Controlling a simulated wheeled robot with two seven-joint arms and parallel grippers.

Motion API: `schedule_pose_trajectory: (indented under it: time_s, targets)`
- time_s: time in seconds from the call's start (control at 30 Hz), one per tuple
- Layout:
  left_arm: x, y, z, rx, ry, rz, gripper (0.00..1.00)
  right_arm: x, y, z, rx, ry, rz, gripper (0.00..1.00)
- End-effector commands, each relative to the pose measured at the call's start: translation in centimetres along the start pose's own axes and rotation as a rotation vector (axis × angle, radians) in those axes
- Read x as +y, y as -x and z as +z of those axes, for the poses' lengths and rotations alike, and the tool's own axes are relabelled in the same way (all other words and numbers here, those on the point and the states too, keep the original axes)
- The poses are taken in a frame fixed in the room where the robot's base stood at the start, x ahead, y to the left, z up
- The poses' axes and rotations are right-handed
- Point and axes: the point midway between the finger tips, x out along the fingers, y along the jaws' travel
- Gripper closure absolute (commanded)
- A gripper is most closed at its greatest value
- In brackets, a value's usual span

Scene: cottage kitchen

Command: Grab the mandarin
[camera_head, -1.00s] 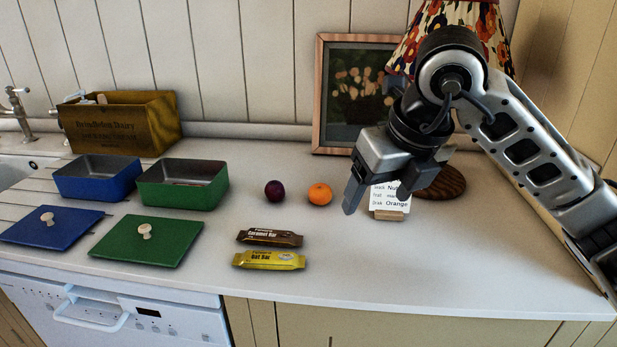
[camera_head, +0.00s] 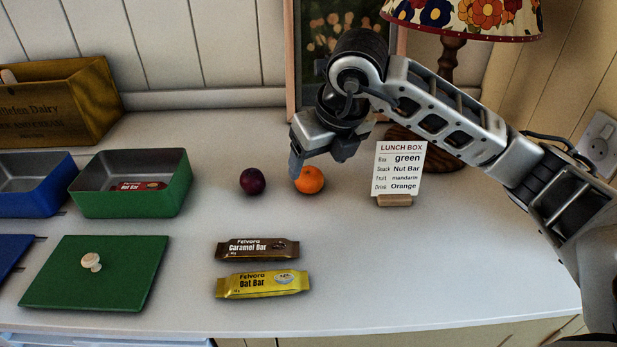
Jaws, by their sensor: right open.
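The mandarin (camera_head: 310,181) is a small orange fruit on the white counter, just right of a dark purple plum (camera_head: 252,181). My right gripper (camera_head: 318,165) is open, pointing down over the mandarin. One finger comes down at the fruit's upper left and overlaps it in the picture; the other is above its right side. I cannot tell whether a finger touches it. The lunch box card (camera_head: 400,170) stands to the right and reads green, Nut Bar, mandarin, Orange. The open green box (camera_head: 130,205) holds a red-wrapped Nut Bar (camera_head: 138,186). My left gripper is not in view.
A caramel bar (camera_head: 257,248) and a yellow oat bar (camera_head: 262,285) lie in front of the fruit. The green lid (camera_head: 125,275) and blue box (camera_head: 30,200) are at left. A picture frame and lamp (camera_head: 450,60) stand behind. The front right counter is clear.

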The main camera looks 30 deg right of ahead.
Motion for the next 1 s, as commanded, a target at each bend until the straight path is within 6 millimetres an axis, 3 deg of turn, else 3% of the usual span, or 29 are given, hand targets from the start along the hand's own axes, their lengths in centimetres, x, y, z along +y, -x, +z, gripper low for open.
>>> schedule_pose_trajectory:
  time_s: [0.27, 0.53, 0.83, 0.87, 1.0]
  targets:
    - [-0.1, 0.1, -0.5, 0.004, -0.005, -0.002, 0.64, 0.1, -2.1, 0.1, 0.003, 0.000, 0.001, 0.27]
    - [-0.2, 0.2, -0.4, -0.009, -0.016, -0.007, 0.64, 0.1, -5.9, 0.5, 0.003, 0.001, 0.001, 0.27]
    - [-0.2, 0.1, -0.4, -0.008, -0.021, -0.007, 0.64, 0.1, -6.5, 0.5, -0.001, 0.001, 0.001, 0.27]
    - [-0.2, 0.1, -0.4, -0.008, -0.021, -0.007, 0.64, 0.1, -6.5, 0.5, -0.001, 0.001, 0.001, 0.33]
    - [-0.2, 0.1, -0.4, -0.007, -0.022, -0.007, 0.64, 0.0, -6.5, 0.5, -0.001, 0.001, 0.001, 0.72]
